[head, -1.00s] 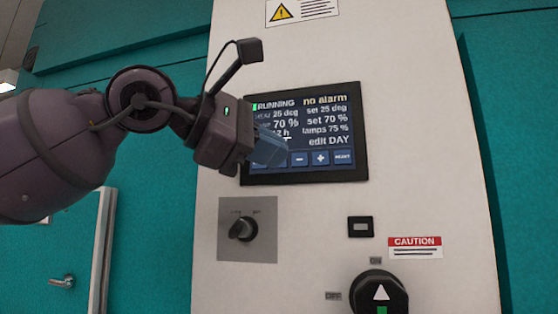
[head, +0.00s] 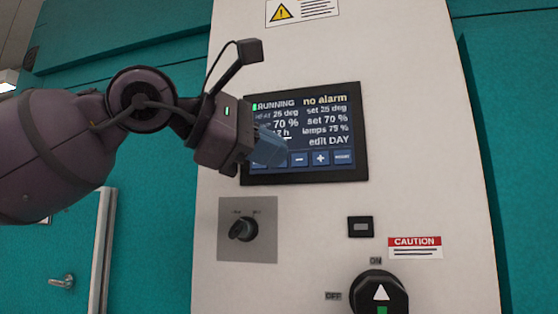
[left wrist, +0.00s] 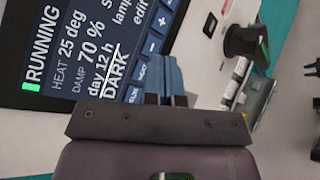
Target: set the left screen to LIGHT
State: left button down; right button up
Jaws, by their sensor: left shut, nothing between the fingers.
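The screen (head: 335,172) is a dark panel in a black frame on a white cabinet front. It reads RUNNING, no alarm, and edit DAY. In the left wrist view, the screen (left wrist: 45,50) shows HEAT 25 deg, DAMP 70 %, day 12 h and DARK, with a white line along DARK. A row of blue buttons, including minus (head: 300,159) and plus (head: 320,158), runs along its bottom. My left gripper (head: 276,150) is shut, its blue fingertips in front of the lower left of the screen, hiding some text and part of the left buttons. I cannot tell whether they touch.
Below the screen are a small rotary switch (head: 242,229) on a grey plate, a small dark-framed indicator (head: 360,227), a caution label (head: 415,247) and a large black ON/OFF knob (head: 378,295). Teal walls flank the cabinet. A door handle (head: 62,281) shows at lower left.

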pick_arm(q)
jog(key=shift+w, duration=0.1)
pick_arm(e)
jog(key=shift+w+r, duration=0.1)
pick_arm(q)
jog(key=shift+w+d, duration=0.1)
jog(key=shift+w, duration=0.15)
pick_arm(e)
jog(key=shift+w+r, duration=0.35)
jog(key=shift+w, duration=0.05)
pick_arm(q)
jog(key=shift+w, duration=0.1)
pick_arm(e)
jog(key=shift+s+f, duration=0.15)
jog(key=shift+s, duration=0.1)
